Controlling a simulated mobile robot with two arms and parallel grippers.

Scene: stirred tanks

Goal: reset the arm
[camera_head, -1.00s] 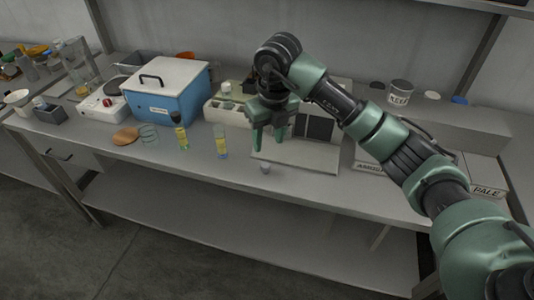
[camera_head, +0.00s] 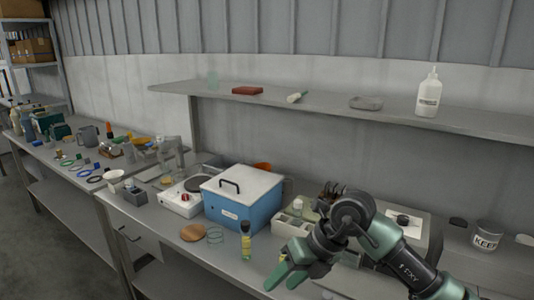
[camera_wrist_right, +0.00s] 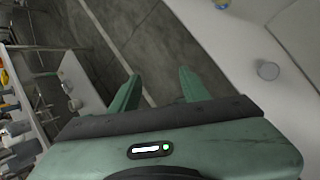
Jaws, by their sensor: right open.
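My right gripper (camera_head: 286,278) is green and open, with nothing between its fingers. In the head view it is low in the picture, right of centre, near the bench's front edge, with its fingers pointing down and left. The right wrist view shows its two spread fingers (camera_wrist_right: 160,88) above the floor, beside the bench edge. My right arm comes in from the lower right and hides part of the bench. My left gripper is not in view.
A "KEEP" tub (camera_head: 486,236) stands right. A shelf (camera_head: 330,104) holding a white bottle (camera_head: 428,96) runs above.

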